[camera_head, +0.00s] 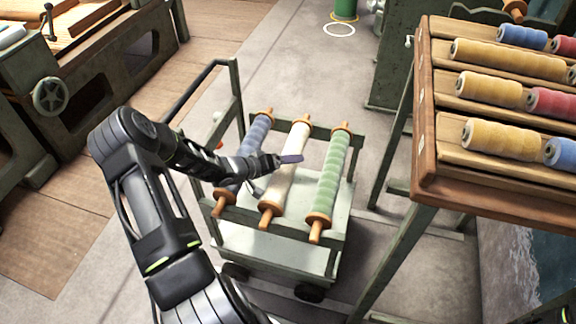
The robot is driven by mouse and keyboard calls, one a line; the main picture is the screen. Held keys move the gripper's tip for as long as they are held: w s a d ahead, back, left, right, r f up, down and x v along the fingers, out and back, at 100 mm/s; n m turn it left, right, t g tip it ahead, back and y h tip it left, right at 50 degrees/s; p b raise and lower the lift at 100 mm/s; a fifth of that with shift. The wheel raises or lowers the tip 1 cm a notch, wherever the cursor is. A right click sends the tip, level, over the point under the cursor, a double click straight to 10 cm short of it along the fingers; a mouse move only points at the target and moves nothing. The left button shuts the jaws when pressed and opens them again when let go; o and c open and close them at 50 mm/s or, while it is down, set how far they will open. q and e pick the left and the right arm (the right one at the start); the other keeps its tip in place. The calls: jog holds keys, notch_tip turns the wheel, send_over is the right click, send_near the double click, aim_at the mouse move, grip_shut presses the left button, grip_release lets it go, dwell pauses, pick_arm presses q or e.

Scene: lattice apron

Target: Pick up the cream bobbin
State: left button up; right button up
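The cream bobbin (277,188) is the middle one of three long bobbins on a pale green cart, with wooden ends. It lies between a blue bobbin (256,137) on the left and a green bobbin (330,178) on the right. My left gripper (289,159) reaches across the blue bobbin, and its fingertips are over the middle of the cream bobbin, hiding part of it. I cannot tell whether they touch it or how far apart they are. My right gripper is not in view.
The cart (270,247) has a raised handle frame (237,100) at its left. A sloped wooden rack (480,180) with several yellow, red and blue spools stands close on the right. Green machinery (85,80) stands at the upper left. The floor behind the cart is clear.

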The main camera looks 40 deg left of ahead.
pick_arm(q)
jog(key=shift+w+d+f, duration=0.1)
jog(key=shift+w+f, duration=0.2)
jog(key=shift+w, duration=0.25)
jog(key=shift+c, duration=0.2)
grip_shut()
dwell(0.8)
